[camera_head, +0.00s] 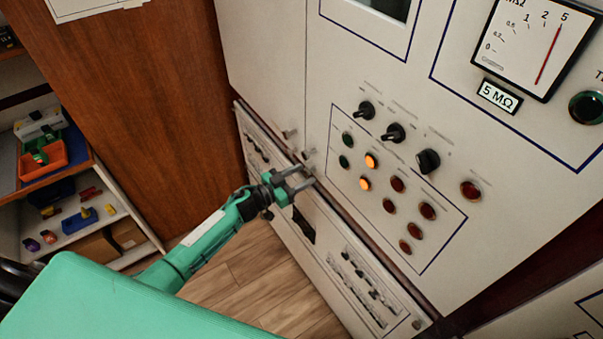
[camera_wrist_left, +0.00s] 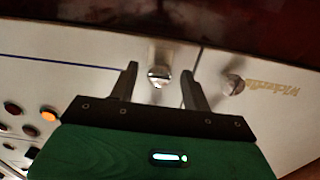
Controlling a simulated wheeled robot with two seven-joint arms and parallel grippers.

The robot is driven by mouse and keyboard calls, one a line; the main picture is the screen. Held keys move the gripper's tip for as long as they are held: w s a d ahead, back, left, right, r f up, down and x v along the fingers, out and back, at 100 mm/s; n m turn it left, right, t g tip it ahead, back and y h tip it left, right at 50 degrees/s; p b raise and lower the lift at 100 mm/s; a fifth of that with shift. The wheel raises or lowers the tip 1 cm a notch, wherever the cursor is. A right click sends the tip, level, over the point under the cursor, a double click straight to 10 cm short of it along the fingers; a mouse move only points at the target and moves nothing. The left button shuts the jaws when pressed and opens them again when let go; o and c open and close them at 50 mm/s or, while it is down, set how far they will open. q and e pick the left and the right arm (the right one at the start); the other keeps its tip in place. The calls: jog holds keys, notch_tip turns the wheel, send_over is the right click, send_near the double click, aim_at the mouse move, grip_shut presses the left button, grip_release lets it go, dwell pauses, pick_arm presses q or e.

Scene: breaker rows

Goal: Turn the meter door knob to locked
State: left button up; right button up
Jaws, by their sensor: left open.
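The meter door knob (camera_head: 308,154) is a small metal knob at the lower left corner of the light grey meter door (camera_head: 335,65). My left gripper (camera_head: 306,175) is open and its fingertips are close to this knob. In the left wrist view the knob (camera_wrist_left: 158,76) appears in the gap between the two open fingers (camera_wrist_left: 160,72), nearer the left one. I cannot tell whether either finger touches it. The knob's exact turn angle is too small to read. My right gripper is not in view.
A similar knob (camera_head: 290,133) sits on the door left of the seam; it also shows in the left wrist view (camera_wrist_left: 232,85). Black rotary switches (camera_head: 393,133) and lamps (camera_head: 370,160) are to the right. Lower panels (camera_head: 345,265) lie beneath. Shelves (camera_head: 60,190) stand at the left.

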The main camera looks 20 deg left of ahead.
pick_arm(q)
jog(key=shift+w+d, duration=0.15)
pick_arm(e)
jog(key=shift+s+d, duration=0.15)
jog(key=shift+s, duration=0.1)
pick_arm(q)
jog(key=c, duration=1)
